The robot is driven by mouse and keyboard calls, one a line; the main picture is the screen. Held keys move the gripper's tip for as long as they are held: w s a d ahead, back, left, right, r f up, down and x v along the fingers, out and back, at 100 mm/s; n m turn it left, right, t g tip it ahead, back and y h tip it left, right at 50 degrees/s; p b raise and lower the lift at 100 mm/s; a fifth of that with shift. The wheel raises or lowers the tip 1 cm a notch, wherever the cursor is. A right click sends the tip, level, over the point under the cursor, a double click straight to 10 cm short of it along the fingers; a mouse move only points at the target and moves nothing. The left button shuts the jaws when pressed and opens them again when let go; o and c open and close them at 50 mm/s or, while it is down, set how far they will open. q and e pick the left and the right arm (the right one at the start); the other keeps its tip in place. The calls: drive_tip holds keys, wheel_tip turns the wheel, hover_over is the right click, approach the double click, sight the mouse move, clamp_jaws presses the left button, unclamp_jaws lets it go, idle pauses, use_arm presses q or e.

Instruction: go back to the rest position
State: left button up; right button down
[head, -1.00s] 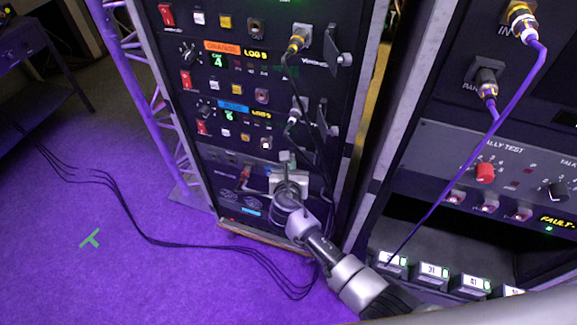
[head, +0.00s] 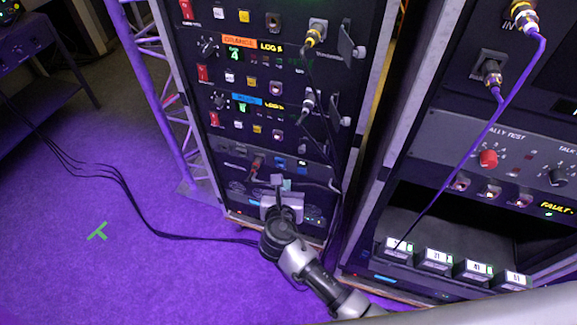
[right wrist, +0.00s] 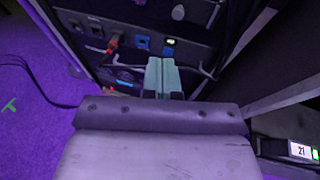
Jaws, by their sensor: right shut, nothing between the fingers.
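My right gripper (head: 282,183) is in front of the lowest panel of the middle rack (head: 352,125), with its arm rising from the bottom edge. In the right wrist view its two pale green fingers (right wrist: 162,76) lie together, with nothing between them. They point at the lower panel with its red plug (right wrist: 113,42) and blue port (right wrist: 143,43). I cannot tell whether the fingertips touch the panel. My left gripper is not in view.
A right rack (head: 480,150) carries a purple cable (head: 470,155) running down to numbered boxes (head: 436,259). Black cables (head: 135,210) run across the purple floor to the middle rack's base. A lattice truss (head: 165,95) stands left of it. Open floor lies at left.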

drive_tip(key=s+d+f+m+g+y, duration=0.1)
drive_tip(key=s+d+f+m+g, duration=0.3)
drive_tip(key=f, duration=0.5)
drive_tip(key=s+d+f+m+g, duration=0.1)
drive_tip(key=s+d+f+m, duration=0.1)
drive_tip(key=s+f+m, duration=0.5)
drive_tip(key=s+d+f+m+g+y, duration=0.1)
drive_tip(key=s+d+f+g, duration=0.25)
drive_tip(key=f, duration=0.75)
drive_tip(key=s+d+f+m+g, duration=0.1)
drive_tip(key=s+d+f+m, duration=0.2)
drive_tip(key=s+m, duration=0.3)
drive_tip(key=s+d+f+m+g, duration=0.2)
drive_tip(key=s+d+f+m, duration=0.2)
drive_tip(key=s+m, duration=0.3)
drive_tip(key=s+d+f+m+g, duration=0.2)
drive_tip(key=s+f+m, duration=0.3)
drive_tip(key=s, duration=1)
drive_tip(key=shift+d+f+m+y, duration=0.2)
drive_tip(key=shift+d+m+y, duration=0.2)
drive_tip(key=shift+d+m, duration=0.45)
